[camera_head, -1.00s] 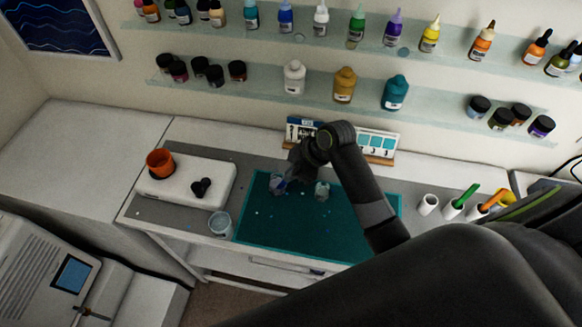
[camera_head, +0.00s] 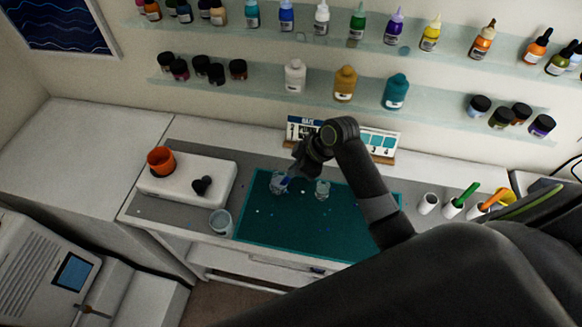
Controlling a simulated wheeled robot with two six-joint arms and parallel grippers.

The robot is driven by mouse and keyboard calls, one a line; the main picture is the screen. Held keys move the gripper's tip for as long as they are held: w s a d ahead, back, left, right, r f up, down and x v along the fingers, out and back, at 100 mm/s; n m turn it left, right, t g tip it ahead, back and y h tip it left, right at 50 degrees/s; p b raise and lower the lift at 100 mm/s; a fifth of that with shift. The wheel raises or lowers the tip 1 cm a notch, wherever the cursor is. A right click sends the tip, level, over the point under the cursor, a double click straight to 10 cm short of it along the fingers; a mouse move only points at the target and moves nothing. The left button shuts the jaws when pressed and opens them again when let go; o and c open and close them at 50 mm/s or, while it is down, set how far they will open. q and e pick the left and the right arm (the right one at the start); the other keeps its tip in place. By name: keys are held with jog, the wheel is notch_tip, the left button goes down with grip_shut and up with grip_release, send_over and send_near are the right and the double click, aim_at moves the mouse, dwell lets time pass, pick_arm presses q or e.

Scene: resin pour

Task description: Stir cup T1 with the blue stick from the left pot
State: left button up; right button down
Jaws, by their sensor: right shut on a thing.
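My right gripper (camera_head: 297,168) reaches over the teal mat from the right and points down at a small clear cup (camera_head: 279,187) on the mat's left part. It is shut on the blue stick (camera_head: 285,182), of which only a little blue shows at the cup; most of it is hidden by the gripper. A second clear cup (camera_head: 322,190) stands just to the right. I cannot read which cup is T1. The left pot (camera_head: 428,204) is white and shows no stick. My left gripper is not in view.
A clear tub (camera_head: 221,222) is left of the teal mat (camera_head: 300,235). An orange cup (camera_head: 161,161) and a small dark object (camera_head: 202,185) sit on a white box (camera_head: 160,193).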

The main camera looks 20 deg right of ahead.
jog(key=shift+w+a, duration=0.25)
jog(key=shift+a, duration=0.05)
jog(key=shift+w+a+r+v, duration=0.1)
jog(key=shift+v, duration=1.2)
jog(key=shift+w+a+r+v, duration=0.1)
jog(key=shift+a+v, duration=0.05)
jog(key=shift+v, duration=1.1)
jog(key=shift+w+a+r+v, duration=0.1)
jog(key=shift+v, duration=1.2)
jog(key=shift+f, duration=0.1)
jog(key=shift+r, duration=2.5)
jog(key=shift+s+f, duration=0.1)
jog(key=shift+s, duration=0.05)
